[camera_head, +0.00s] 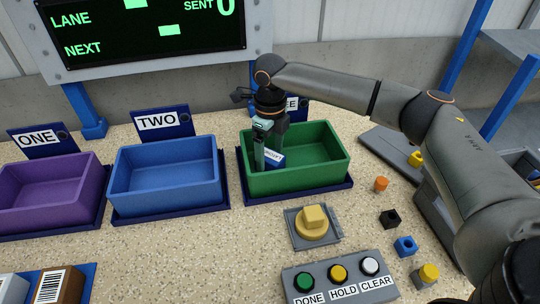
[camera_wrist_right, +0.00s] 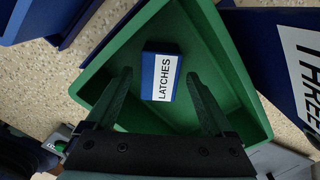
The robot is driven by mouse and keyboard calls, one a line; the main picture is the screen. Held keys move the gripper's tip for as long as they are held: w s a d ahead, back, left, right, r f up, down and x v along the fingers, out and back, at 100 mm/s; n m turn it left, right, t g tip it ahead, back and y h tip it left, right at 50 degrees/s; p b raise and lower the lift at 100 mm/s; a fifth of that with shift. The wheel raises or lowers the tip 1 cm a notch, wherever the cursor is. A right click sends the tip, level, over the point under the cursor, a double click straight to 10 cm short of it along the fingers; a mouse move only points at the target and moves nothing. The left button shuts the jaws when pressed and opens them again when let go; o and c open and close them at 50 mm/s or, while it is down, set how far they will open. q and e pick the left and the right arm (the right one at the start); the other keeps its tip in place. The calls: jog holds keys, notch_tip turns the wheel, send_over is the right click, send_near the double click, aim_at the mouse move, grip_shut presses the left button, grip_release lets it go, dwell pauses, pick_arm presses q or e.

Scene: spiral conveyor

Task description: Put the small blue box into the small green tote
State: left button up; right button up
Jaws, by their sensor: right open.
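The small blue box (camera_wrist_right: 149,76), with a white label reading LATCHES, lies inside the green tote (camera_head: 322,170). In the head view the blue box (camera_head: 273,158) shows just beside my gripper fingers, near the tote's left end. My right gripper (camera_head: 266,160) reaches down into the tote from above. In the right wrist view my right gripper (camera_wrist_right: 163,100) has its two fingers spread wide, with the box between and beyond them. The box appears clear of both fingers. The green tote's walls (camera_wrist_right: 232,75) surround it. My left gripper is not in view.
A blue tote (camera_head: 166,203) and a purple tote (camera_head: 45,211) stand to the left. A yellow knob (camera_head: 314,218) and a panel of buttons (camera_head: 338,279) are in front. Several small coloured pieces, including a blue one (camera_head: 405,246), lie at the right.

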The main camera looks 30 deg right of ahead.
aim_at(270, 156)
notch_tip(270, 156, up, 10)
jog(key=shift+r, duration=0.25)
dwell(0.6)
